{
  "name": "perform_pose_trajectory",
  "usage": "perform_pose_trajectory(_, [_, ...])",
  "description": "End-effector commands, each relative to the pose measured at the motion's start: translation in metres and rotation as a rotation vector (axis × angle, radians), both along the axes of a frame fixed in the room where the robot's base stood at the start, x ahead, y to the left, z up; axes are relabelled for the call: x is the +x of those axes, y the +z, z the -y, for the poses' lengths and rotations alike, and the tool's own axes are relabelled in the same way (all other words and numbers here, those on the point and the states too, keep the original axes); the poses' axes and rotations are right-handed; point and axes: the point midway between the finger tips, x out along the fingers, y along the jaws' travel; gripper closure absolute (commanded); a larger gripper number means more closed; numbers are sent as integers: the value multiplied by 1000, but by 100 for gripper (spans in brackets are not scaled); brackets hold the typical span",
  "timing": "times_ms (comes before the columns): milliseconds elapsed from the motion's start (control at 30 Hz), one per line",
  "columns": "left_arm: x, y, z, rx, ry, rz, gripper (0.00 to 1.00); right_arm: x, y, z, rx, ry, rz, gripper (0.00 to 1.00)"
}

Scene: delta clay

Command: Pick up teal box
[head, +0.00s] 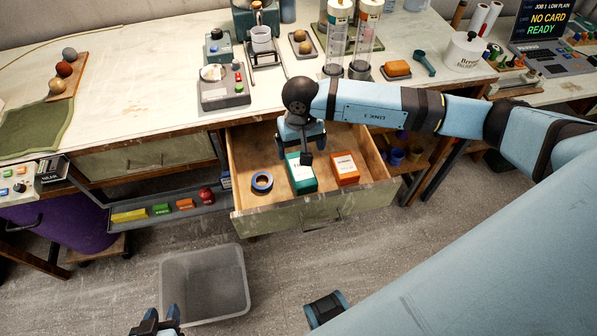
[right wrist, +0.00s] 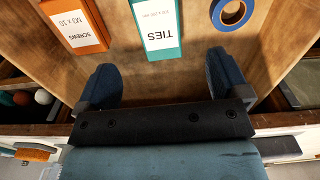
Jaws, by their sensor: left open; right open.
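The teal box (head: 302,180) stands in the open drawer, between an orange box and a blue ring. It also shows in the right wrist view (right wrist: 155,44), with a white label reading TIES. My right gripper (head: 302,143) is over the drawer, by the box's far end, and partly covers it in the head view. In the right wrist view its two fingers (right wrist: 162,75) are spread wide with nothing between them, and the box lies just beyond the tips. My left gripper (head: 158,318) is open and empty at the bottom left, above the floor by a grey bin.
The orange screws box (head: 345,168) stands right of the teal box, the blue ring (head: 262,182) left. The drawer's front wall (head: 315,205) and sides enclose them. The grey bin (head: 205,282) stands on the floor. The worktop (head: 130,100) above holds jars and devices.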

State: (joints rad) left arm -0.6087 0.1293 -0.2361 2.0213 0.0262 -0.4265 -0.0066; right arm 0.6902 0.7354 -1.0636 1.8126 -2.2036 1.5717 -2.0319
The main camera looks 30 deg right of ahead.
Motion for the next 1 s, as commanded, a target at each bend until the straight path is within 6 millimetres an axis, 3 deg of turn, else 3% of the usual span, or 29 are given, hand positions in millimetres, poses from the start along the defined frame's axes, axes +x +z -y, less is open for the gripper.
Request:
perform_pose_trajectory(200, [0, 2, 1, -1, -1, 2, 60, 0, -40, -1, 3, -2, -3, 6])
perform_pose_trajectory(467, [-1, 2, -1, 3, 1, 1, 60, 0, -59, 1, 3, -3, -3, 6])
perform_pose_trajectory(700, [-1, 6, -3, 10, -2, 5, 60, 1, -95, 3, 5, -3, -2, 6])
perform_pose_trajectory(1000, [-1, 5, -3, 10, -3, 5, 60, 1, -104, 4, 3, -2, 0, 6])
